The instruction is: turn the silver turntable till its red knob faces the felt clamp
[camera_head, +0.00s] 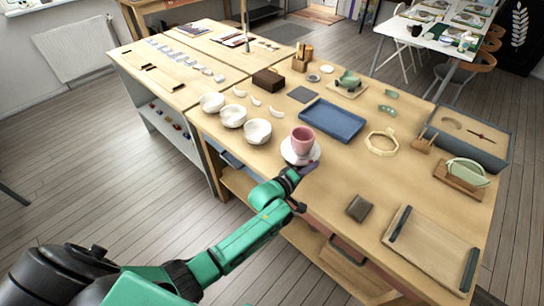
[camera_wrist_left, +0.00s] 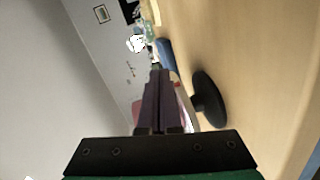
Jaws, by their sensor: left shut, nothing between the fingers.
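A pink cup (camera_head: 303,139) stands upright on a pale round plate (camera_head: 288,152) near the table's front edge. This plate may be the silver turntable; I cannot make out a red knob on it. My left gripper (camera_head: 312,168) is at the plate's near side, its fingers shut and empty; I cannot tell whether they touch the plate. The purple fingers (camera_wrist_left: 158,98) show together in the left wrist view, with a bit of pink behind them. A wooden holder (camera_head: 460,181) with a green plate stands at the right; I cannot tell whether it is the felt clamp.
White bowls (camera_head: 257,131) stand left of the cup. A blue tray (camera_head: 333,120) lies behind it, and a wooden ring (camera_head: 381,143) to its right. A dark block (camera_head: 358,208) and a wooden tray (camera_head: 430,245) lie front right. A dark round shape (camera_wrist_left: 208,98) is beside the fingers.

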